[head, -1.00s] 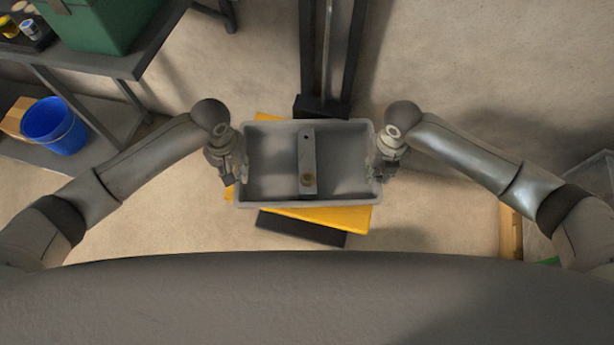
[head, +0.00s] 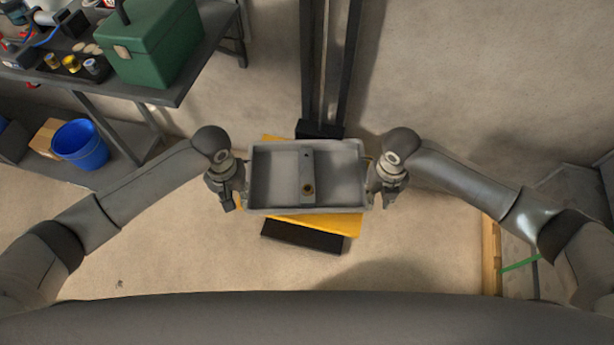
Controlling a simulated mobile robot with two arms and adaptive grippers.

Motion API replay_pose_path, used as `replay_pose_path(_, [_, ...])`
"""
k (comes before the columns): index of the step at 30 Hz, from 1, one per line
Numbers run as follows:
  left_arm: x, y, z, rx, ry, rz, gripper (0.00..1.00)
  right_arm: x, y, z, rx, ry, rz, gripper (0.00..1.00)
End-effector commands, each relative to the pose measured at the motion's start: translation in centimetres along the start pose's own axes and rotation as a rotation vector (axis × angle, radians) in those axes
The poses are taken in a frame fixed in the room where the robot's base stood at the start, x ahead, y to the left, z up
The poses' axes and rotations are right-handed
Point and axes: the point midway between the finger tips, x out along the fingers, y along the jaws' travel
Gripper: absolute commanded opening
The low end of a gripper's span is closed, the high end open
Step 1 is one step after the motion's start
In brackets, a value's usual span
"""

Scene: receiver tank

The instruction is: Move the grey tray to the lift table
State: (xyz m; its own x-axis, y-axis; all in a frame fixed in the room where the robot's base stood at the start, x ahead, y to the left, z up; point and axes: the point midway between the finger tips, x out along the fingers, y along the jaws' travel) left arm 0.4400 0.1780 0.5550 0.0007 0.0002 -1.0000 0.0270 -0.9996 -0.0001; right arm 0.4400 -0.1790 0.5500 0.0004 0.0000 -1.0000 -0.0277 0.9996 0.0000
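The grey tray (head: 262,206) is at the centre of the head view, over the yellow top of the lift table (head: 345,224), and appears to rest on it. The yellow top sits slightly turned under it, showing at the front and left. A grey bar with a round brass-coloured part (head: 308,172) lies across the tray's middle. My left gripper (head: 230,198) is beside the tray's left end and my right gripper (head: 386,194) is beside its right end. Both look open, empty and clear of the tray walls. The fingertips are small in view.
A dark mast (head: 320,128) stands behind the lift table. At the left is a workbench with a green box (head: 150,45), several small cans and a blue bucket (head: 80,145) on its lower shelf. A pallet-like crate (head: 490,255) is at the right. The floor in front is clear.

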Motion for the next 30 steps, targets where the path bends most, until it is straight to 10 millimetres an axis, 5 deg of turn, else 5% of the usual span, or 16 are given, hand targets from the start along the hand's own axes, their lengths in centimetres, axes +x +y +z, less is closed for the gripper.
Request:
replay_pose_path(21, [-9.9,0.0,0.0,0.000,0.000,0.000,0.27,-9.9,0.0,0.0,0.000,0.000,0.000,0.27])
replay_pose_path(30, [-10.9,0.0,0.0,0.000,0.000,0.000,0.27,-11.9,0.0,0.1,-0.001,-0.002,0.002,0.27])
